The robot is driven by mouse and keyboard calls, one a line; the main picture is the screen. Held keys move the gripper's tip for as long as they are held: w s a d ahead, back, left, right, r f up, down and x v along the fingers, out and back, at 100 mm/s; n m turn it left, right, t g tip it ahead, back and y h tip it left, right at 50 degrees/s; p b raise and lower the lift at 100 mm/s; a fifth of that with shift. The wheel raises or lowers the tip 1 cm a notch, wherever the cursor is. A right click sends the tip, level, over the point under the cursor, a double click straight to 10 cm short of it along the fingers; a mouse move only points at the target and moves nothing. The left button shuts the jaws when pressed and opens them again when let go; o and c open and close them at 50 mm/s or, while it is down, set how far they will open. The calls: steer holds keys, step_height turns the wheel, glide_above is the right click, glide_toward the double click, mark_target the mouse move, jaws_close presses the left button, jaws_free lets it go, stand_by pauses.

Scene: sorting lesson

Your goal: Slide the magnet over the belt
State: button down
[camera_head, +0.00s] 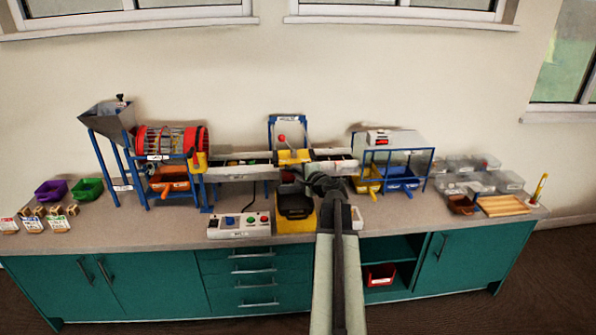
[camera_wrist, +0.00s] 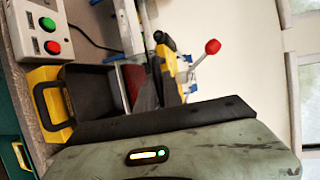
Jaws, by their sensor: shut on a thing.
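The magnet (camera_head: 293,157) is a yellow block at the middle of the belt, under a blue frame, with a red-knobbed lever beside it. The belt (camera_head: 235,172) runs left to right behind my arm. My gripper (camera_head: 308,172) reaches over the belt's front edge to the magnet. It also shows in the wrist view (camera_wrist: 168,62), shut on the magnet, though the exact contact is partly hidden.
A yellow bin with a dark inside (camera_head: 295,205) stands below the belt. A control box (camera_head: 239,226) with buttons is to its left. A red drum (camera_head: 172,140) stands left. A blue-framed unit (camera_head: 395,150) and clear bins (camera_head: 465,183) stand right.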

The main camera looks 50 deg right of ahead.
mark_target(296, 162)
steer(key=w+d, duration=0.3)
steer(key=shift+w, duration=0.2)
steer(key=c, duration=1.5)
jaws_free()
steer(key=shift+s+a, duration=0.1)
steer(key=shift+s, duration=0.05)
steer(key=p+v, duration=0.1)
steer(key=v, duration=0.6)
steer(key=shift+s, duration=0.25)
steer(key=shift+a, duration=0.1)
